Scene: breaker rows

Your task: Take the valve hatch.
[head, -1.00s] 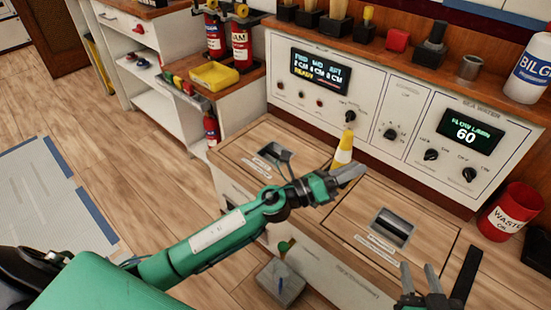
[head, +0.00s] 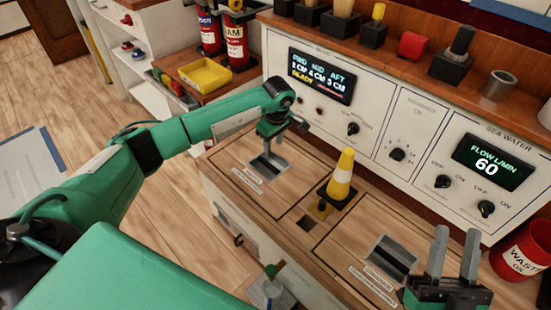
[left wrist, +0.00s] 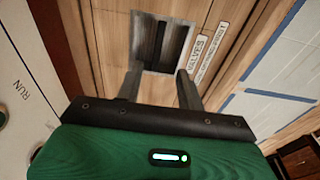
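The valve hatch (head: 292,180) is the left wooden panel in the bench top in the head view, lying flat. It has a recessed metal handle (head: 266,168). In the left wrist view, the handle recess (left wrist: 160,45) is beside a label reading VALVES (left wrist: 198,52). My left gripper (head: 270,148) points down over the handle. In the left wrist view its two fingers (left wrist: 158,84) are apart, near the recess edge, with nothing between them. I cannot tell whether they touch it. My right gripper (head: 456,245) is open and empty at lower right.
The control panel (head: 405,115) rises behind. A yellow tray (head: 205,74) and red bottles (head: 236,40) are at back left.

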